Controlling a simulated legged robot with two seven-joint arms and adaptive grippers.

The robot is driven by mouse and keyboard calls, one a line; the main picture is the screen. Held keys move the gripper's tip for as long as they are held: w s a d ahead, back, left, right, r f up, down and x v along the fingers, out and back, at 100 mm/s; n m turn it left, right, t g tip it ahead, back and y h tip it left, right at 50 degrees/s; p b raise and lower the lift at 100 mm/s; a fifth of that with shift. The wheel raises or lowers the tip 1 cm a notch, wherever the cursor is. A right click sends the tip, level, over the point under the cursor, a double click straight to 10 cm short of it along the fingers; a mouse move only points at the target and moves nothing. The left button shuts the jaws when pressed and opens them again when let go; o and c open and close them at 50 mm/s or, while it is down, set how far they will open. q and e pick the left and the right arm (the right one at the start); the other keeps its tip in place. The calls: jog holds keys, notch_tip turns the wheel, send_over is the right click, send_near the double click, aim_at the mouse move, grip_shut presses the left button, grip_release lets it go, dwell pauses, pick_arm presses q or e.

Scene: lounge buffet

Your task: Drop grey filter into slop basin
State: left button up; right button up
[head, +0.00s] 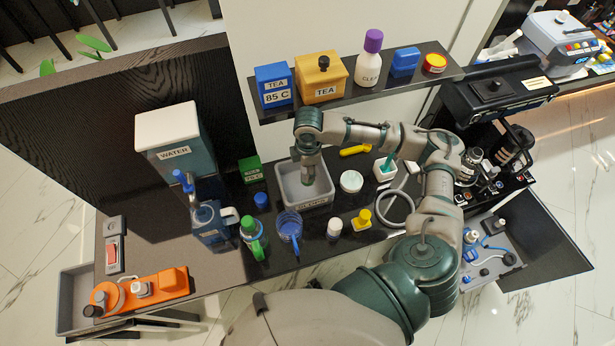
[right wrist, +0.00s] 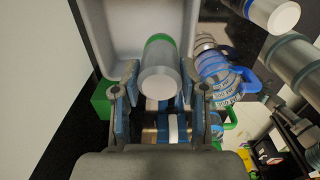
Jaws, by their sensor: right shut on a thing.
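The slop basin (head: 303,199) is a grey open tray with a label on its front, on the dark counter in the head view. Its pale wall also shows at the top of the right wrist view (right wrist: 97,30). My right gripper (head: 309,170) points down over the basin. In the right wrist view its two fingers (right wrist: 163,98) are closed on the grey filter (right wrist: 160,78), a grey cylinder with a green band. The filter is held over the basin's inside; its exact height is hard to judge. My left gripper is not in view.
A shelf (head: 350,92) with tea boxes runs behind. A water tank (head: 172,145) stands left.

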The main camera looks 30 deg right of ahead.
notch_tip(320, 180, down, 6)
jog(key=shift+a+r, duration=0.15)
jog(key=shift+r, duration=0.05)
jog(key=shift+w+f, duration=0.15)
jog(key=shift+f, duration=0.05)
jog(key=shift+f, duration=0.25)
jog(key=shift+f, duration=0.35)
jog(key=o, duration=1.3)
jog(key=shift+r, duration=0.15)
